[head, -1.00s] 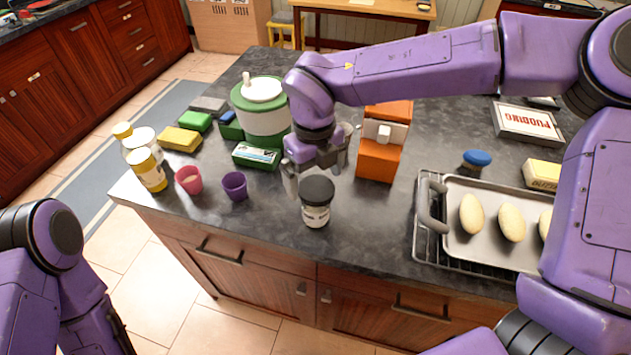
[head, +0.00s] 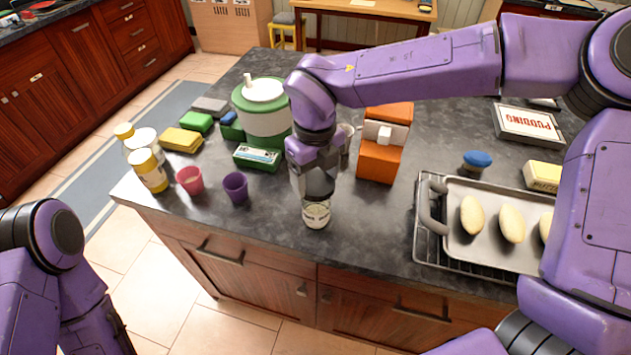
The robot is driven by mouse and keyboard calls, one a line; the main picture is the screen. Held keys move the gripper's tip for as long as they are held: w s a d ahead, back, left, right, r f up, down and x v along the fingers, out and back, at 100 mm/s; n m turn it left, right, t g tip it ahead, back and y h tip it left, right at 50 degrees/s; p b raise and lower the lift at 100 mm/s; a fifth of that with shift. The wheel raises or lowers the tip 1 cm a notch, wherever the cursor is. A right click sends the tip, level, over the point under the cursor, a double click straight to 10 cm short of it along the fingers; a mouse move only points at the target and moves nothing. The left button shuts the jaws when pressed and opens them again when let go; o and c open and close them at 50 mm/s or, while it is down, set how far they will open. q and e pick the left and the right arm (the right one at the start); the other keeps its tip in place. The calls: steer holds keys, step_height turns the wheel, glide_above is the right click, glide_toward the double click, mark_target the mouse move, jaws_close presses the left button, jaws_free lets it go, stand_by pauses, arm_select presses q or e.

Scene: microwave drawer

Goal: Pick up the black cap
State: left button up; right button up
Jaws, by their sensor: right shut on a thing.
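The black cap (head: 319,187) is on top of a small jar (head: 316,216) with a pale label, standing upright on the dark counter. My right gripper (head: 318,180) comes down over the jar from above and is shut on the cap. Its fingers and purple wrist hide much of the cap. The jar's lower part still shows below the fingers, and I see no clear gap between cap and jar. My left arm is at the lower left, and its gripper is out of view.
A purple cup (head: 236,188) and a pink cup (head: 190,180) stand left of the jar. An orange box-like item (head: 379,160) stands behind right. A tray (head: 490,256) with pale oval items lies on a rack at right. The counter's front edge is close below the jar.

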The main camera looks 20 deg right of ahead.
steer(key=s+a+r+b, duration=0.5)
steer(key=s+a+r, duration=0.3)
steer(key=s+r, duration=0.3)
steer(key=shift+s+a+r, duration=0.2)
steer(key=shift+a+r, duration=0.05)
steer(key=shift+r, duration=0.05)
steer(key=shift+w, duration=0.1)
